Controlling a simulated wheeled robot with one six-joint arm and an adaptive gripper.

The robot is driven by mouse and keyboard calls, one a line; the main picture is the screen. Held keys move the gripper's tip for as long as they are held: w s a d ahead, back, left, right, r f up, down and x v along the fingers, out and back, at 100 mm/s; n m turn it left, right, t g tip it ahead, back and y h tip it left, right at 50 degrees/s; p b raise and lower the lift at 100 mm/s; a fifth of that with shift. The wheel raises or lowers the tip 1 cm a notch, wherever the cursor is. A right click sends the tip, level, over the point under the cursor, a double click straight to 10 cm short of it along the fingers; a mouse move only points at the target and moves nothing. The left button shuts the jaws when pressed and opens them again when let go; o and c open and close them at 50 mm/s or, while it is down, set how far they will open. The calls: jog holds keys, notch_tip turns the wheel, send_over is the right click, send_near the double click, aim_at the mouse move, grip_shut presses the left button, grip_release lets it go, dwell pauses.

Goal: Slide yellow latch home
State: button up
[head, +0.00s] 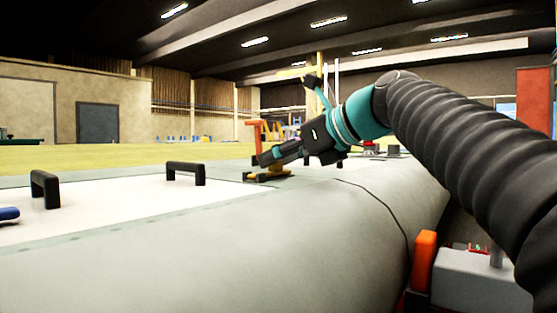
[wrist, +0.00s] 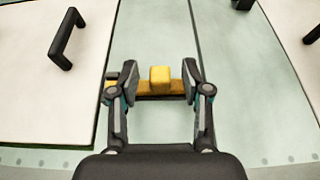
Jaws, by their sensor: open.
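The yellow latch (wrist: 160,78) shows in the wrist view as a raised yellow block on a darker yellow bar, on the pale green wing skin. My gripper (wrist: 159,80) is open, with one finger on each side of the yellow block and a visible gap on both sides. In the head view my gripper (head: 262,160) reaches down and left to the latch's yellow base (head: 275,171), which it partly hides. An orange upright piece (head: 254,134) stands just behind my gripper. I cannot tell how far the latch has slid.
A white panel (head: 120,207) lies to the left of the latch, with black handles (head: 186,173) standing on it. A blue rod (head: 9,213) lies at its left edge. The curved wing edge (head: 340,225) is clear in front. Grey and red fittings (head: 371,148) stand farther back.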

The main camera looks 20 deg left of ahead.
aim_at(265, 173)
jog(key=shift+a, duration=0.25)
grip_shut()
jog(key=shift+s+a+p, duration=0.15)
jog(key=shift+s+a, duration=0.2)
jog(key=shift+s, duration=0.45)
jog(key=shift+s+a+p, duration=0.15)
jog(key=shift+s+a, duration=0.15)
jog(key=shift+s, duration=0.5)
jog(key=shift+s+f, duration=0.1)
jog(key=shift+s, duration=0.05)
grip_release()
jog(key=shift+s+a, duration=0.15)
